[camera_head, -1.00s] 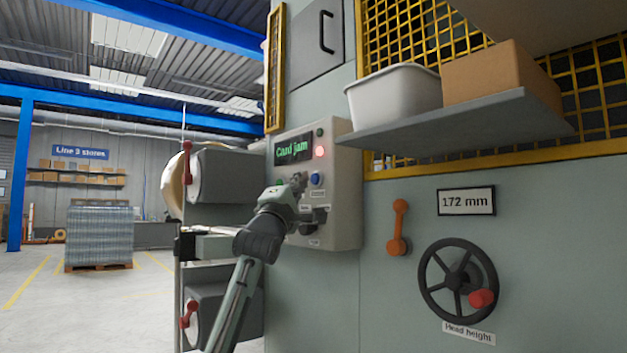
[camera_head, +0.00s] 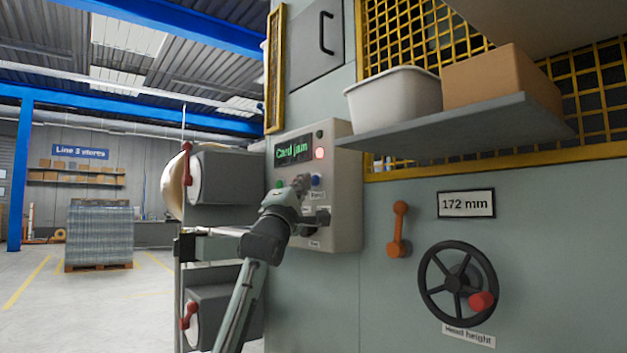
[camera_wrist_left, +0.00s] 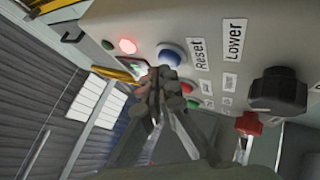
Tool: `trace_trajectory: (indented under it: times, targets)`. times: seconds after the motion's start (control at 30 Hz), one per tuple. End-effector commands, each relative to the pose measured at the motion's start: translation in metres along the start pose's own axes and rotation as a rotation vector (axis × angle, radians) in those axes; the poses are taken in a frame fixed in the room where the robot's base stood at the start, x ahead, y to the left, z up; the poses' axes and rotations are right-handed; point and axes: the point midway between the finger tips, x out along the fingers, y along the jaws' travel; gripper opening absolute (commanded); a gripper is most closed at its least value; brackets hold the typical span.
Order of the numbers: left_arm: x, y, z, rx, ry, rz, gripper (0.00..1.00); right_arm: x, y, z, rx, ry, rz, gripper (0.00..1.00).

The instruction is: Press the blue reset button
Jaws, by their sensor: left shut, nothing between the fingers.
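The blue reset button (camera_head: 317,181) sits on the grey control panel (camera_head: 345,190), below a lit red lamp (camera_head: 319,153). In the left wrist view the blue button (camera_wrist_left: 168,54) shows beside a "Reset" label. My left gripper (camera_head: 302,181) is shut and empty, with its tips just left of the button in the head view. In the left wrist view the closed fingertips (camera_wrist_left: 162,80) are close to the button and overlap its lower edge. I cannot tell whether they touch it. My right gripper is not in view.
A grey shelf (camera_head: 455,130) juts out to the right, holding a white bin (camera_head: 393,100) and a cardboard box (camera_head: 500,80).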

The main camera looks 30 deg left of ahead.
Motion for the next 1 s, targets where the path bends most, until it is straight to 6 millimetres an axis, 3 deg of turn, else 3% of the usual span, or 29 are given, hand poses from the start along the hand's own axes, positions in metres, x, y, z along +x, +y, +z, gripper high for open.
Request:
trace_trajectory:
  times: [1.0]
  targets:
    - [0.0059,-0.0040,0.0034,-0.001,0.001,0.000,0.00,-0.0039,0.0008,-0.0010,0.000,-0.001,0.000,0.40]
